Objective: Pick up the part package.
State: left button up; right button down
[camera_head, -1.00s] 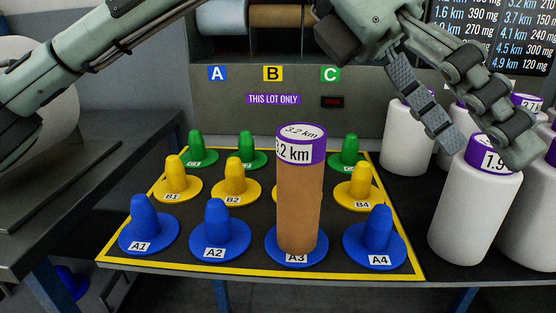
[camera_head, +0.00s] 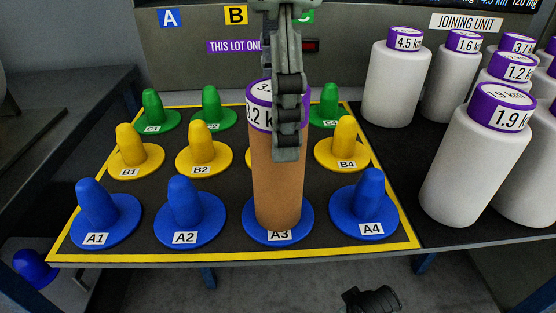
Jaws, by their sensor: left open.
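Nothing in view is labelled as a part package. A tall brown bobbin (camera_head: 277,185) with a purple-rimmed cap marked 3.2 km stands upright on the blue peg base labelled A3 (camera_head: 250,234). My left gripper (camera_head: 288,130) hangs from the top of the picture in front of the bobbin's cap and upper body. It is open and seen edge-on, hiding part of the cap and label. I cannot tell whether it touches the bobbin.
Blue pegs A1 (camera_head: 97,207), A2 (camera_head: 185,205) and A4 (camera_head: 369,199) stand empty beside the bobbin, with yellow and green pegs behind. Several white bobbins (camera_head: 393,88) with purple caps crowd the right. A dark object (camera_head: 370,300) shows at the bottom edge.

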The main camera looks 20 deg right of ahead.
pick_arm(q)
jog(key=shift+f, duration=0.25)
jog(key=c, duration=1.3)
notch_tip(320, 180, up, 10)
jog(key=shift+r, duration=0.1)
jog(key=shift+c, duration=0.2)
